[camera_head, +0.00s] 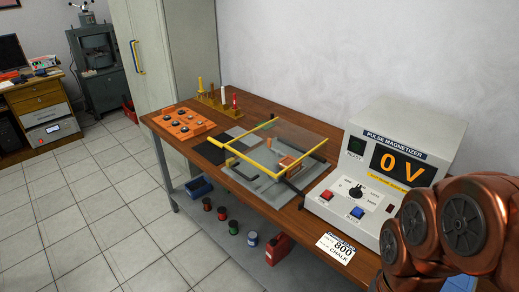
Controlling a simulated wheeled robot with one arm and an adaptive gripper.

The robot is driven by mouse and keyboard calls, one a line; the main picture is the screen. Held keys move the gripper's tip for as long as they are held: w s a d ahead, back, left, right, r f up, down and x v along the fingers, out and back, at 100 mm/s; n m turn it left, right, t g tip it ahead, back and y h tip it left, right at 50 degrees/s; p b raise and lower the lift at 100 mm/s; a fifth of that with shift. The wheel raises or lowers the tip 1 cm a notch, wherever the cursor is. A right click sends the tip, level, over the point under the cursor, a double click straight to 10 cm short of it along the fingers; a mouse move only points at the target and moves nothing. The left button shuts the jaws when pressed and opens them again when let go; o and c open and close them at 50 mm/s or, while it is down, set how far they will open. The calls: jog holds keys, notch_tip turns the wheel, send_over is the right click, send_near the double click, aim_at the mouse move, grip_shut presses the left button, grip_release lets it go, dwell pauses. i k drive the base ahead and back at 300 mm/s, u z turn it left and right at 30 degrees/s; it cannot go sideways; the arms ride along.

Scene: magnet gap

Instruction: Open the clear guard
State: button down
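The clear guard (243,158) is a see-through panel edged with yellow bars on the wooden workbench. It lies roughly level above a grey fixture (259,183), and an orange-brown block (287,162) shows at its right side. The guard looks lowered over the fixture; its hinge side is hard to make out. Copper-coloured links of my arm fill the bottom right corner, in front of the magnetizer. My gripper is outside the picture, and nothing of mine touches the guard in view.
A pulse magnetizer (360,206) reading 0 V stands right of the guard. An orange tray (181,124) and a rack of upright tools (217,101) are on the bench's left and back. A white card (336,248) lies at the front edge.

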aim_at(275, 176)
jog(key=u, duration=0.5)
jog(key=k, duration=0.65)
jog(key=u, duration=0.95)
jog(key=i, duration=0.85)
jog(key=u, duration=0.25)
